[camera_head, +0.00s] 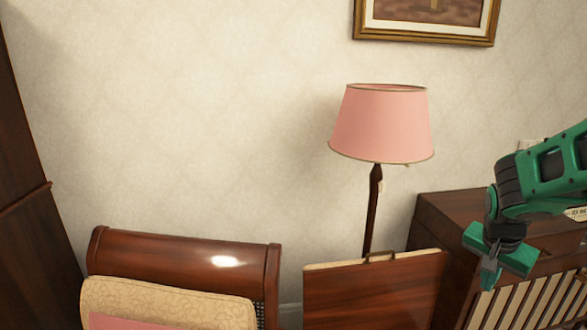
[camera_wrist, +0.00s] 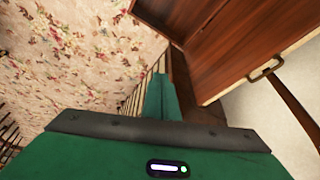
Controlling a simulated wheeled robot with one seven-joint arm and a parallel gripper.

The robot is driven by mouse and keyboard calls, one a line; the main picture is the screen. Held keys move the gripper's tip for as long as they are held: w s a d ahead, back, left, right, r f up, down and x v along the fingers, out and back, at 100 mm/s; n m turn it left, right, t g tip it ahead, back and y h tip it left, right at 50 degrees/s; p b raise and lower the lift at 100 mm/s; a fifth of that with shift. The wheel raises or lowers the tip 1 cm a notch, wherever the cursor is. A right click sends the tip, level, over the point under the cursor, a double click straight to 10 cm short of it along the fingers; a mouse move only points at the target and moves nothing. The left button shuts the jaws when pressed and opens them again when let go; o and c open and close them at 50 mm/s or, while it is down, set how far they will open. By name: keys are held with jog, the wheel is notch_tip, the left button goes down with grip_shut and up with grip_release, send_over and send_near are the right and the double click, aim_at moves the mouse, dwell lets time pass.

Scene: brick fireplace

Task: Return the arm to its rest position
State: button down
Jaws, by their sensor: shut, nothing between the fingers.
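My green arm comes in from the right edge in the head view, bent down at the wrist. My gripper (camera_head: 490,278) hangs at its end, fingers pointing down, in front of the dark wooden cabinet at the right. In the wrist view my gripper (camera_wrist: 160,95) shows as a green finger shape beyond the dark edge of its body. The fingers are together with nothing held between them.
A wooden cabinet (camera_head: 437,207) with a slatted front stands by my arm. A framed picture (camera_head: 427,38) hangs above.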

jog(key=s+a+r+n+g+y, duration=0.1)
jog(key=s+a+r+n, duration=0.1)
jog(key=s, duration=0.9)
jog(key=s+a+r+n+g+y, duration=0.1)
jog(key=s+a+n+y, duration=0.1)
jog(key=s, duration=0.9)
jog(key=shift+s+a+r+n+g, duration=0.15)
jog(key=shift+s+r+n+g, duration=0.15)
jog(key=shift+r+n, duration=0.1)
jog(key=shift+w+f, duration=0.3)
jog(key=shift+w, duration=0.4)
